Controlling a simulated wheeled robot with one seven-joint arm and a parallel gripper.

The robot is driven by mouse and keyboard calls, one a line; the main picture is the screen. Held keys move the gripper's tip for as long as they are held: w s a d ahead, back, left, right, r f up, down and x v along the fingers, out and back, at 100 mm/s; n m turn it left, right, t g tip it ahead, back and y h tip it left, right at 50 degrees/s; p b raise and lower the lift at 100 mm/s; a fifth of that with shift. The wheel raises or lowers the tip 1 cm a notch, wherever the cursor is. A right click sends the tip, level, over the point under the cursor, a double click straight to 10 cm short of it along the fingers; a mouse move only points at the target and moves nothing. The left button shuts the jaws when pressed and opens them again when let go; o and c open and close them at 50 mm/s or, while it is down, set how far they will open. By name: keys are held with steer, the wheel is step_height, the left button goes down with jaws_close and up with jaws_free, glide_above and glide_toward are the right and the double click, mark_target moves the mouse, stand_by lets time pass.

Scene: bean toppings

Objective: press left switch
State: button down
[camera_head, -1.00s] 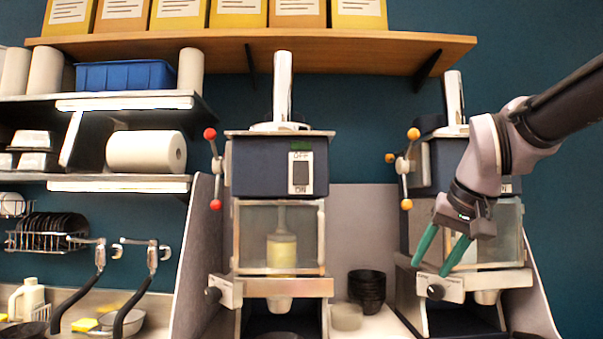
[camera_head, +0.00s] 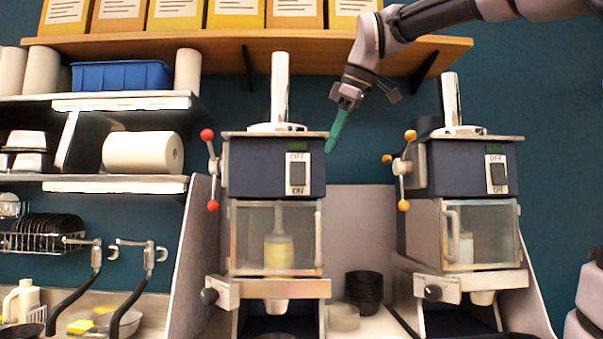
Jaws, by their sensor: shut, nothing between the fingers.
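The left switch (camera_head: 298,174) is a dark rocker on a white plate marked OFF and ON. It sits on the dark blue front of the left machine (camera_head: 255,168). My gripper (camera_head: 329,150) hangs from the upper right with its green fingers together and empty. Its tips are just right of the left machine's top edge, up and to the right of the switch, and appear apart from it. How far they stand in front of the machine I cannot tell. The right machine (camera_head: 420,224) has a similar switch (camera_head: 497,174), fully in view.
A wooden shelf (camera_head: 220,39) with yellow boxes runs above, behind my arm. The left machine has a side lever with red knobs (camera_head: 207,134).

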mark_target(301, 172)
steer(key=a+r+n, duration=0.1)
steer(key=a+r, duration=0.1)
steer(key=a+n, duration=0.1)
steer(key=shift+w+r+n, duration=0.25)
steer(key=shift+r+n, duration=0.05)
steer(key=shift+r, duration=0.1)
steer(key=x, duration=0.4)
steer(key=w+x, duration=0.1)
steer(key=x, duration=0.3)
steer(key=w+r+x, duration=0.1)
steer(key=x, duration=0.3)
steer(key=shift+d, duration=0.3)
steer(key=shift+w, duration=0.45)
